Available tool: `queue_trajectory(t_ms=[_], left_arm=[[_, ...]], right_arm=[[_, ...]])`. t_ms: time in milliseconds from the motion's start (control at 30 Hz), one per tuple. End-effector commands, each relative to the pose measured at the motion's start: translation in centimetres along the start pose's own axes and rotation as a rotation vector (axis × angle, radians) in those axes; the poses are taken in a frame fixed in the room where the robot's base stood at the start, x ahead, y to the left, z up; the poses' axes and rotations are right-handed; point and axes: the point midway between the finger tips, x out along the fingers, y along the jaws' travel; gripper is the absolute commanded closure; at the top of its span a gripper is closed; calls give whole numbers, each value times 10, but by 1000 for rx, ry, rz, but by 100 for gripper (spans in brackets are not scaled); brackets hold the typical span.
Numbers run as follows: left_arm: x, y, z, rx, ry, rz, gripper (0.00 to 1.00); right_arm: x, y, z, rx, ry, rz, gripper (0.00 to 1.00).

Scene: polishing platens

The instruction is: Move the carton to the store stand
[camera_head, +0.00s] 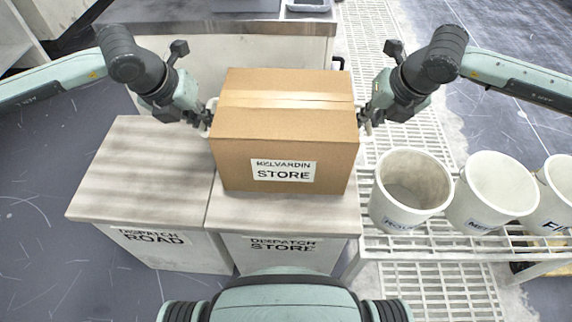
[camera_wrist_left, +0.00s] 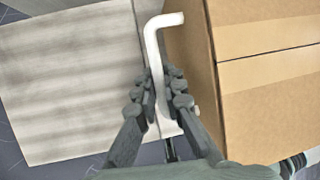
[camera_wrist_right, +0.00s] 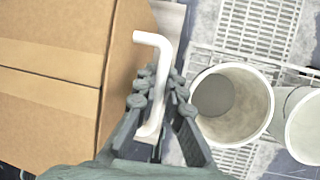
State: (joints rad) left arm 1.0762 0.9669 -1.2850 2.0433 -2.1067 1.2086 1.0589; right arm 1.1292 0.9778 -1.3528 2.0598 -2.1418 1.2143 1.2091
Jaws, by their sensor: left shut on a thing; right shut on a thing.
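The brown carton (camera_head: 284,130) has a label reading "Relvardin Store" and appears over the right-hand stand, labelled "Dispatch Store" (camera_head: 285,215). I cannot tell whether it touches the stand's top. My left gripper (camera_head: 209,113) is at the carton's left side, shut on a white handle (camera_wrist_left: 152,60). My right gripper (camera_head: 366,115) is at the right side, shut on the other white handle (camera_wrist_right: 160,80). The carton also shows in the left wrist view (camera_wrist_left: 262,75) and in the right wrist view (camera_wrist_right: 55,60). It looks level.
The stand labelled "Dispatch Road" (camera_head: 140,170) adjoins on the left with its top bare. White buckets (camera_head: 410,190) stand on a slatted rack (camera_head: 440,240) at the right. A counter with a grey top (camera_head: 215,25) is behind the carton.

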Motion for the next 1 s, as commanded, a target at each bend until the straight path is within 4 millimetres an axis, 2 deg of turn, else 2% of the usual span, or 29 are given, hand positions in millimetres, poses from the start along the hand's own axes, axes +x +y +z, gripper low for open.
queue_trajectory(t_ms=[267, 1000], left_arm=[[0, 0, 2, 0, -8, -2, 100], [27, 6, -9, 0, -8, -2, 100]], right_arm=[[0, 0, 2, 1, -7, 2, 100], [28, -6, -9, 0, -7, 2, 100]])
